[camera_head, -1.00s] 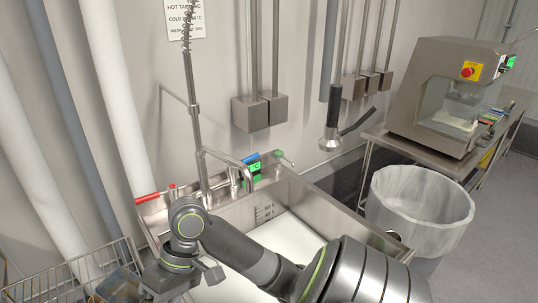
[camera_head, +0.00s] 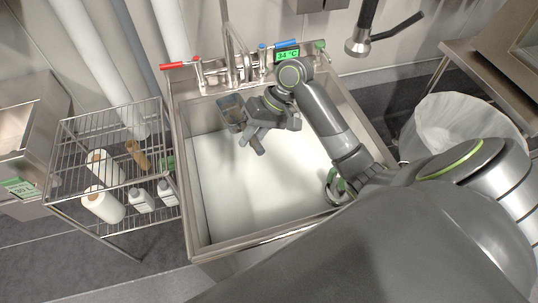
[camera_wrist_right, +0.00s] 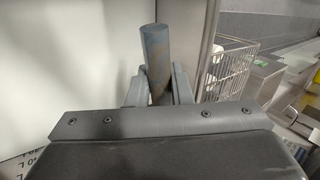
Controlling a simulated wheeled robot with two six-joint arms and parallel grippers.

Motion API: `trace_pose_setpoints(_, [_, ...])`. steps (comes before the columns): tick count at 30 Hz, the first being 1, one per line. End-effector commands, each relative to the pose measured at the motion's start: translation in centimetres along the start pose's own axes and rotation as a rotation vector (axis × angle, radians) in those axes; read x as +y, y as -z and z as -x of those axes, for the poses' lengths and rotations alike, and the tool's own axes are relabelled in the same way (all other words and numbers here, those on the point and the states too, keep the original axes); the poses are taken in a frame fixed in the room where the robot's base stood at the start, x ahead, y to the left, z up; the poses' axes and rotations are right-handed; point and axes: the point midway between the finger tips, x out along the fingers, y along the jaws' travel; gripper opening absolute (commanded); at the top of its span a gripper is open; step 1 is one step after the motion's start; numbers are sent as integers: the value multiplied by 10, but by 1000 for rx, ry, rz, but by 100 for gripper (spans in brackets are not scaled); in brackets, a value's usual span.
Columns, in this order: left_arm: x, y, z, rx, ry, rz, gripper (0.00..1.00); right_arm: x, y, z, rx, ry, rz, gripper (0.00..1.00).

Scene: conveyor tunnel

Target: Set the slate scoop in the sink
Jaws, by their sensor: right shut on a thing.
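The slate scoop (camera_head: 231,110) shows as a dark grey, box-like bowl over the back left part of the sink. My right gripper (camera_head: 252,136) is shut on it. In the right wrist view its blue-grey round handle (camera_wrist_right: 156,52) stands up between the two fingers (camera_wrist_right: 158,90). The sink (camera_head: 218,222) is a steel basin with a white inside, and its floor is bare in the front left. I cannot tell whether the scoop touches the basin. My left gripper is not in view.
A tap (camera_head: 228,45) with red, blue and green levers stands at the sink's back edge, beside a green display (camera_head: 287,55). A wire rack (camera_head: 95,128) with bottles and rolls stands at the left. A lined bin (camera_head: 455,122) stands at the right.

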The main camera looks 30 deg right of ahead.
Motion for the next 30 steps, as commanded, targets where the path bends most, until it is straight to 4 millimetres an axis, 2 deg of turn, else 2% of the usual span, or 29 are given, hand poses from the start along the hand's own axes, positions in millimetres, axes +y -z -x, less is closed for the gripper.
trace_pose_setpoints(1, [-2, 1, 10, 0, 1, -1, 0, 0, 9, -1, 3, 3, -14, 0])
trace_pose_setpoints(9, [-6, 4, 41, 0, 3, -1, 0, 28, 50, -34, 40, 1, -73, 0])
trace_pose_setpoints(15, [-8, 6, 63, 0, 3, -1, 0, 58, 63, -66, 62, -1, -105, 0])
trace_pose_setpoints(23, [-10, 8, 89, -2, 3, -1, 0, 100, 55, -108, 80, -1, -131, 0])
trace_pose_setpoints(30, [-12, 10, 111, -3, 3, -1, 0, 136, 26, -143, 89, -1, -144, 0])
